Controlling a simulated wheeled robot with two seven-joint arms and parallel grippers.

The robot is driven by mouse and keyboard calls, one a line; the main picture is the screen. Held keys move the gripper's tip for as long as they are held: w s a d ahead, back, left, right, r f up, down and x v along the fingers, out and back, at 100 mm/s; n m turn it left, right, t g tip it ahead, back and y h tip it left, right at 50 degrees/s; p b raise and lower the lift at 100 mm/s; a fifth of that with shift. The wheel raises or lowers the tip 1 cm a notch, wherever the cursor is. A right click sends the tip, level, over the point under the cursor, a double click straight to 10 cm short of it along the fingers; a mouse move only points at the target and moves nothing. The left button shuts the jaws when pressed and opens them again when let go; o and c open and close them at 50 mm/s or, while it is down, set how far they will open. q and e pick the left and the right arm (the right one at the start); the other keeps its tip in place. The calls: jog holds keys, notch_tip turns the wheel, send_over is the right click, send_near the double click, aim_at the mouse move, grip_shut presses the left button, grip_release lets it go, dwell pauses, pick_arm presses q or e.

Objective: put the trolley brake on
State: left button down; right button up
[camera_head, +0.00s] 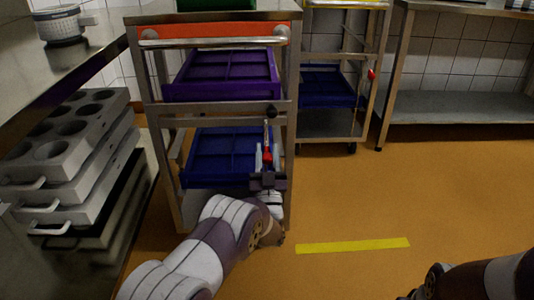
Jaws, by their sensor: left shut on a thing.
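The near trolley (285,150) is a steel frame with an orange top strip, standing left of centre. On its right front post is a black pivot knob (272,110), with a thin brake lever hanging below it that ends in a red grip (267,154). My left gripper (267,158) is at this lever in front of the post, its light fingers on either side of the red part and shut on it. The fingers hide part of the lever. My right arm shows at the bottom right; its fingertips are out of view.
The trolley holds a purple crate (220,92) and a blue crate (212,171). A second trolley (330,125) with a red-tipped part (371,74) stands behind right. Grey moulds (70,160) are stacked at left. A yellow strip (352,246) marks open floor.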

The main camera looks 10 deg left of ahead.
pick_arm(q)
jog(key=shift+f, duration=0.25)
jog(key=c, duration=0.8)
grip_release()
jog(key=shift+r, duration=0.1)
jog(key=shift+s, duration=0.2)
jog(key=p+v, duration=0.4)
jog(key=v, duration=0.3)
jog(key=shift+s+d, duration=0.15)
jog(key=shift+s, duration=0.1)
jog(key=v, duration=0.5)
jog(key=shift+w+f, duration=0.15)
jog(key=shift+f, duration=0.1)
